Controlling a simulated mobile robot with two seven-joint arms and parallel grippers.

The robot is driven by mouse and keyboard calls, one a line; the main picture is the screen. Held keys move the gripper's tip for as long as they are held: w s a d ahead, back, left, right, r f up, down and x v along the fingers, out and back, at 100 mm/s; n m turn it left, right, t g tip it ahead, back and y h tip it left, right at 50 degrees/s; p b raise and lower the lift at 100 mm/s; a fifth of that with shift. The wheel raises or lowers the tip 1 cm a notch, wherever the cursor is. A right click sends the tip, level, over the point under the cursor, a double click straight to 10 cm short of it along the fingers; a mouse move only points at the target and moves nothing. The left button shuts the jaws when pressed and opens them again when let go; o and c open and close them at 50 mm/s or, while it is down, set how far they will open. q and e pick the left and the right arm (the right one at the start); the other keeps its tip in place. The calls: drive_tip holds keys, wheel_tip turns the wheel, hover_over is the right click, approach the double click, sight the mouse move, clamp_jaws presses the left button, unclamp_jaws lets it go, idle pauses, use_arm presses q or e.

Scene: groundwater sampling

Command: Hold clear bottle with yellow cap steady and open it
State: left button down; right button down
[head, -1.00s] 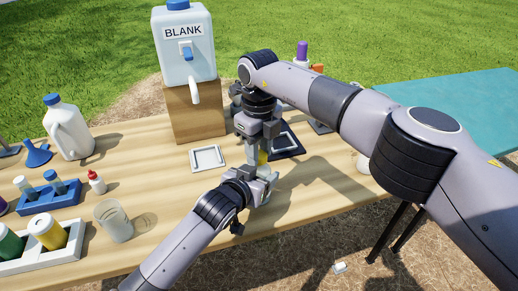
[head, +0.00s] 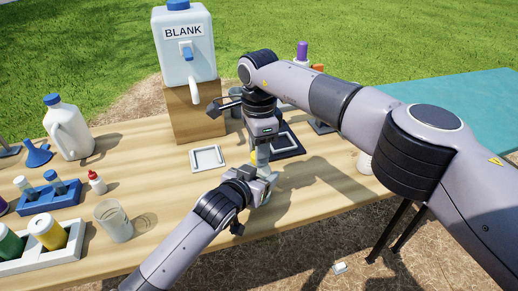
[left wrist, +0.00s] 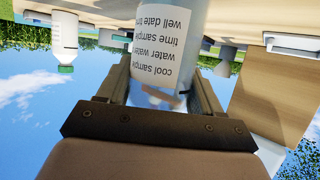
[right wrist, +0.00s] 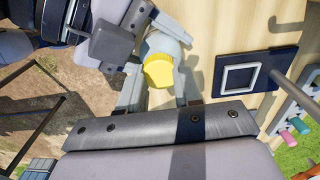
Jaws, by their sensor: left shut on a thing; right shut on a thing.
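The clear bottle stands at the front middle of the table, mostly hidden by my grippers in the head view. In the left wrist view the bottle (left wrist: 165,45) appears upside down with a white printed label, between the jaws of my left gripper (left wrist: 160,95). My left gripper (head: 264,182) is shut on the bottle's body from the front. The yellow cap (right wrist: 158,71) shows in the right wrist view, between the fingers of my right gripper (right wrist: 158,90). My right gripper (head: 262,150) points down from above and is shut on the cap. Whether the cap has loosened cannot be told.
A white square tray (head: 207,158) lies left of the grippers, and a dark tray (head: 287,146) lies to the right. The BLANK jug (head: 184,60) stands on a wooden block (head: 193,112) behind. A glass beaker (head: 113,222) stands at the front left. The table's front edge is close.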

drive_tip(key=shift+r, duration=0.2)
idle(0.4)
drive_tip(key=shift+r, duration=0.9)
drive_tip(key=shift+r, duration=2)
use_arm(q)
drive_tip(key=shift+c, duration=0.5)
unclamp_jaws()
